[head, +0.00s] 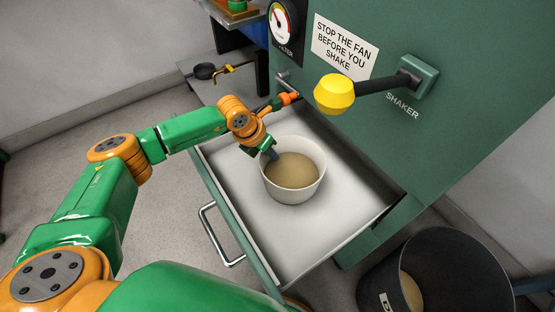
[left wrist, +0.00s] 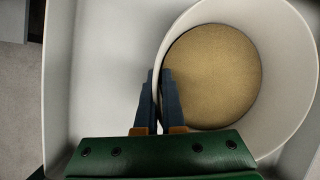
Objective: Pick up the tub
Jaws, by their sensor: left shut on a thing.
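The tub (head: 292,190) is white and round, with a tan, dusty-looking filling. It is upright in the open drawer (head: 325,228) of the green machine. My left gripper (head: 271,154) is at the tub's upper left rim, shut on its wall. In the left wrist view the two dark fingers (left wrist: 160,105) sit on either side of the tub's wall (left wrist: 290,75), one inside and one outside. Whether the tub's base touches the drawer floor is hard to tell. My right gripper is not in view.
A yellow knob (head: 334,94) on a dark lever sticks out above the drawer's back edge. A dark bin (head: 440,270) stands at lower right. The drawer's metal handle (head: 220,235) faces left. Drawer floor around the tub is clear.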

